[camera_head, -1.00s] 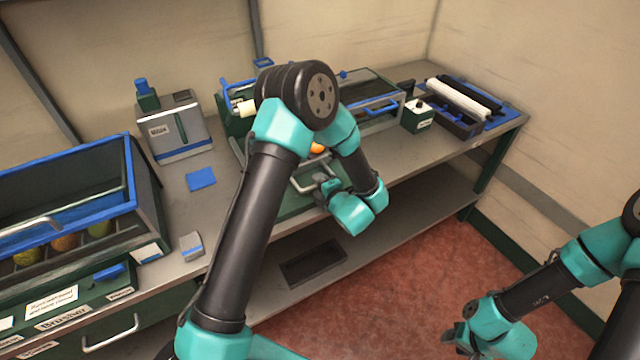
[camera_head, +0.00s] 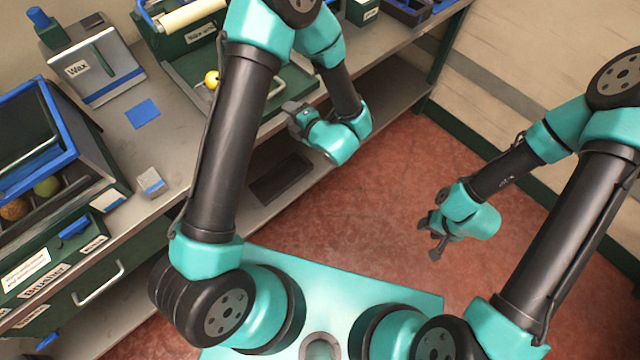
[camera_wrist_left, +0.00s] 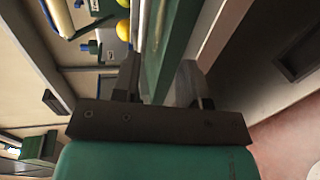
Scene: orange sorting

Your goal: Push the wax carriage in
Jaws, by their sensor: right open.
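A grey box labelled "Wax" (camera_head: 95,68) with a blue-capped green post stands on the bench at upper left. To its right is a green machine (camera_head: 185,45) with a pale roller and a tray (camera_head: 290,82), partly hidden by my left arm. I cannot tell which part is the wax carriage. My left gripper (camera_head: 292,112) is at the bench's front edge by the tray. In the left wrist view its fingers (camera_wrist_left: 160,85) are apart, with a green edge running past between them; contact is unclear. My right gripper (camera_head: 436,238) is open and empty over the floor.
A yellow fruit (camera_head: 212,80) is at the green machine. A blue-rimmed bin (camera_head: 50,125) with fruit stands at left. A blue square (camera_head: 142,113) and a small grey block (camera_head: 150,181) lie on the bench. The red floor (camera_head: 350,215) is clear between my arms.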

